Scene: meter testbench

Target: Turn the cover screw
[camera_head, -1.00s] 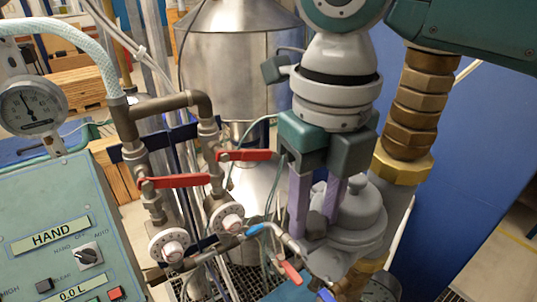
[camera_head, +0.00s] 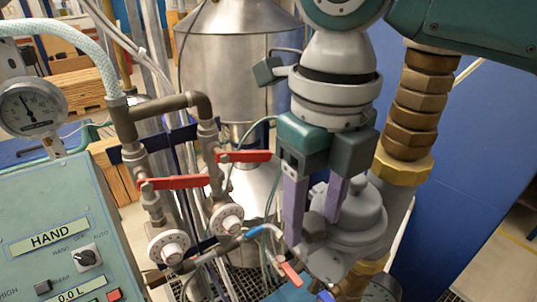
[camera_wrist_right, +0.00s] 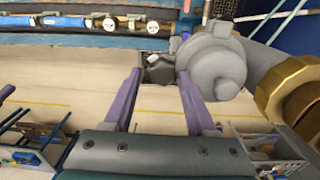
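The cover screw appears to be the small dark grey knob (camera_head: 315,223) at the left side of the grey meter housing (camera_head: 350,215) in the head view. In the right wrist view a dark block-like part (camera_wrist_right: 158,68) shows beside the round grey meter body (camera_wrist_right: 215,65). My right gripper (camera_head: 312,230) points down with its two purple fingers on either side of the knob. In the right wrist view its fingertips (camera_wrist_right: 159,78) stand apart, with the dark part between or just beyond them. Contact cannot be told. My left gripper is not in view.
Valves with red handles (camera_head: 175,182) and a small blue-handled valve (camera_head: 255,231) stand left of the gripper. A brass-fitted pipe (camera_head: 415,110) rises at right. A green control panel (camera_head: 60,225) and pressure gauge (camera_head: 30,108) are at left, a steel tank (camera_head: 235,75) behind.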

